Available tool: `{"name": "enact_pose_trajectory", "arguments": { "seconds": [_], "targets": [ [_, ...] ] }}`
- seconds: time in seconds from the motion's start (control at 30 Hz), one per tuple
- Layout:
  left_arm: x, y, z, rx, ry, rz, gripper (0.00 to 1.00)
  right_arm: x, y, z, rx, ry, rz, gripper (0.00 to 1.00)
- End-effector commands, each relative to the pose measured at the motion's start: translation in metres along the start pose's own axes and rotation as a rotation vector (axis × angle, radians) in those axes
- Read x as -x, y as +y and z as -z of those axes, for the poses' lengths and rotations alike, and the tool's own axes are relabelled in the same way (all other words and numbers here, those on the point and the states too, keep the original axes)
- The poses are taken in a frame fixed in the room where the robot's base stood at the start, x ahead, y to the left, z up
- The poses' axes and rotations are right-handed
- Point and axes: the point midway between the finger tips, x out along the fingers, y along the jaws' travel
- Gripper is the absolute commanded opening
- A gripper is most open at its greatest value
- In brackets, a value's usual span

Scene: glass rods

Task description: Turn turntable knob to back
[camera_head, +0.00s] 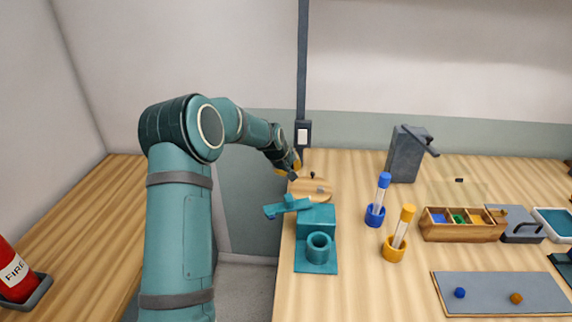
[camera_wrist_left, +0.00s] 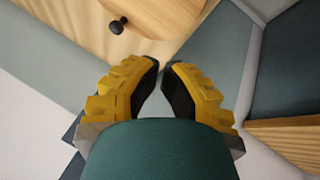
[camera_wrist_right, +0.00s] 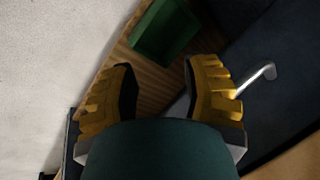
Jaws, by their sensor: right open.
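The turntable is a round light-wood disc (camera_head: 318,190) near the table's left edge, behind a teal stand. Its small dark knob (camera_head: 312,175) stands up near the disc's far side. In the left wrist view the knob (camera_wrist_left: 118,25) shows at the top left on the wooden disc (camera_wrist_left: 170,15). My left gripper (camera_head: 291,168) is just left of the disc, apart from the knob. In its wrist view the fingertips (camera_wrist_left: 161,68) are close together with a narrow gap and nothing between them. My right gripper (camera_wrist_right: 158,66) is open and empty; it is outside the head view.
A teal stand (camera_head: 317,222) with a lever and cup is right in front of the disc. Blue (camera_head: 375,216) and orange (camera_head: 394,250) rod holders, a grey crank box (camera_head: 404,156) and a wooden tray (camera_head: 460,230) stand to the right. A green box (camera_wrist_right: 165,30) shows in the right wrist view.

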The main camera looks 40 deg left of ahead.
Motion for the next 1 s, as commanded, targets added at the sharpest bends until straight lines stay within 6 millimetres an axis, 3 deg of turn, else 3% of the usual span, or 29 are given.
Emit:
{"name": "enact_pose_trajectory", "arguments": {
  "seconds": [0.13, 0.3, 1.0],
  "targets": [
    [-0.031, -0.001, -0.001, 0.000, -0.001, 0.001, 0.00, -0.006, 0.002, 0.001, 0.001, 0.003, 0.000, 0.47],
    [-0.045, 0.020, -0.003, -0.003, 0.000, -0.001, 0.00, -0.008, 0.003, 0.001, 0.001, 0.004, 0.000, 0.47],
    [-0.057, 0.042, -0.004, -0.002, -0.001, -0.001, 0.00, -0.007, 0.002, 0.001, 0.001, 0.005, 0.000, 0.47]
  ]
}}
